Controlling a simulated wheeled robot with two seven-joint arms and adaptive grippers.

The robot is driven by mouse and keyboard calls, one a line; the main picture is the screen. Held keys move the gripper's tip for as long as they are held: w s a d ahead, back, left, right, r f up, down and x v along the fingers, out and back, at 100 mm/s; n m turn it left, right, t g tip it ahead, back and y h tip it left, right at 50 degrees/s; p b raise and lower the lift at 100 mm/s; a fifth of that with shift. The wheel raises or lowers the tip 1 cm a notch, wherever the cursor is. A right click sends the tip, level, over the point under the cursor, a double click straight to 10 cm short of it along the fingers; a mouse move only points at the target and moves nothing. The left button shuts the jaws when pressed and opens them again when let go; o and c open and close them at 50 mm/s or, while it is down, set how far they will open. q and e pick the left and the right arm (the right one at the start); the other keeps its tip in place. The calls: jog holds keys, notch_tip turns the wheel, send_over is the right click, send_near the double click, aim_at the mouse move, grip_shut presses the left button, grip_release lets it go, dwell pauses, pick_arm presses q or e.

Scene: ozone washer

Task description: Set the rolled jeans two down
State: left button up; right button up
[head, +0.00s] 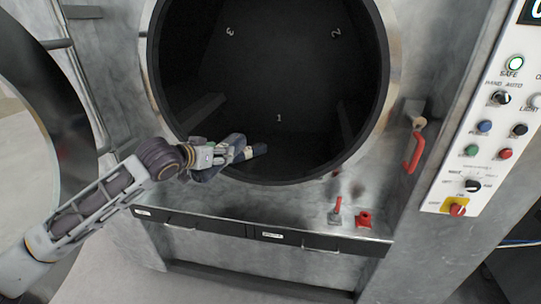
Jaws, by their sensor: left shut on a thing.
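My left gripper (232,153) reaches in from the left to the lower left rim of the washer's round opening. It is shut on a dark blue roll, the rolled jeans (208,173). The jeans show on both sides of the fingers, and their middle is hidden by the gripper. They are at the mouth of the dark drum (280,80); I cannot tell whether they touch the rim. My right gripper is not in view.
The drum's inside shows the marks 1, 2 and 3 and looks otherwise empty. The open round door (75,110) stands at the left. A red handle (412,152) and a control panel (490,130) are at the right. A ledge (300,217) with red fittings runs below the opening.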

pick_arm(q)
jog(key=s+d+f+m+g+h, duration=0.1)
jog(key=s+d+f+m, duration=0.1)
jog(key=f, duration=1.1)
jog(key=shift+s+d+f+h, duration=0.25)
jog(key=shift+s+d+h, duration=0.15)
jog(key=shift+s, duration=0.2)
